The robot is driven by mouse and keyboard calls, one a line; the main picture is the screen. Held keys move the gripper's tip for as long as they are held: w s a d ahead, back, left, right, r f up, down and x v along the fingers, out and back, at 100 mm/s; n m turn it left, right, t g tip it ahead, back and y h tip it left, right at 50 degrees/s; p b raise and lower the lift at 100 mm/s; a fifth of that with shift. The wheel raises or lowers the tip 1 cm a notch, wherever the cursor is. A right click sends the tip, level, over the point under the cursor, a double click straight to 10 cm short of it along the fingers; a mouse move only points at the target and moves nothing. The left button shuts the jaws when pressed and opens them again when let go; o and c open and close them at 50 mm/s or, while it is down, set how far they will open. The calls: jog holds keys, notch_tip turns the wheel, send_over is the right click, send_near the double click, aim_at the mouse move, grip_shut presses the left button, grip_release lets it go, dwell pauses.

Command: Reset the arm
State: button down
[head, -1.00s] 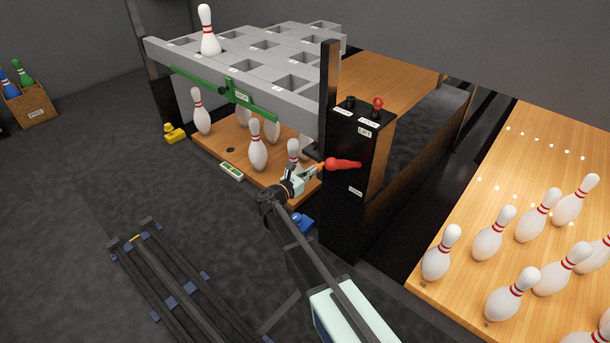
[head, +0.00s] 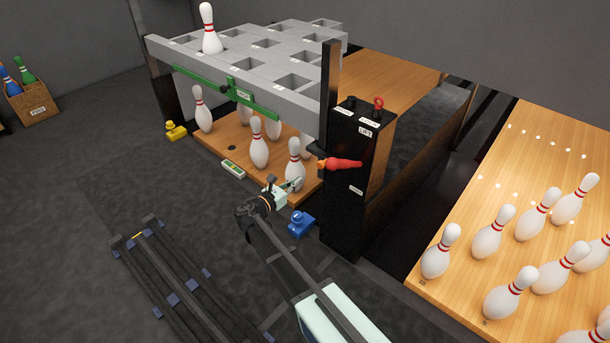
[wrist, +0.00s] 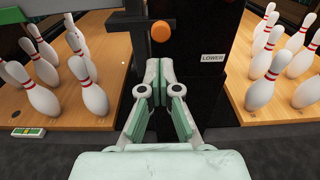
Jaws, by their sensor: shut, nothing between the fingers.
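My gripper (head: 295,185) is in front of the black control post (head: 345,215) in the head view, below and left of the red lever handle (head: 343,164). In the wrist view the two green-padded fingers of my gripper (wrist: 160,70) are closed together with nothing between them. The round end of the handle (wrist: 160,32) shows just beyond the fingertips, apart from them. A LIFT label (head: 364,132) is above the handle, and a LOWER label (wrist: 212,58) is on the post in the wrist view.
White pins stand on the wooden deck (head: 207,146) under the grey rack (head: 280,60), close behind my gripper. One pin (head: 209,28) stands in the rack. More pins stand on the right lane (head: 510,170). A blue block (head: 301,223) is on the floor. Open floor lies left.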

jog(key=v, duration=0.3)
jog(key=shift+s+a, duration=0.25)
jog(key=shift+s, duration=0.05)
jog(key=s+d+f+m+g+y, duration=0.1)
jog(key=s+d+f+m+g, duration=0.3)
jog(key=s+d+f+m, duration=0.4)
jog(key=s+d+f+m+g+y, duration=0.2)
jog(key=s+d+f+m+g, duration=0.3)
jog(key=f, duration=0.5)
jog(key=s+d+f+m+g+y, duration=0.1)
jog(key=s+d+f+m+g, duration=0.3)
jog(key=s, duration=0.5)
jog(key=s+d+f+m+g+y, duration=0.2)
jog(key=s+d+f+m, duration=0.3)
jog(key=s, duration=0.5)
jog(key=s+d+f+m+g+y, duration=0.2)
jog(key=s+d+m+g, duration=0.1)
jog(key=s, duration=0.8)
jog(key=s+d+f+m+g+y, duration=0.3)
jog(key=s, duration=0.7)
notch_tip(320, 180, up, 14)
jog(key=p, duration=1.4)
jog(key=shift+s+d+r, duration=0.15)
jog(key=shift+d+r, duration=0.05)
jog(key=shift+d, duration=0.15)
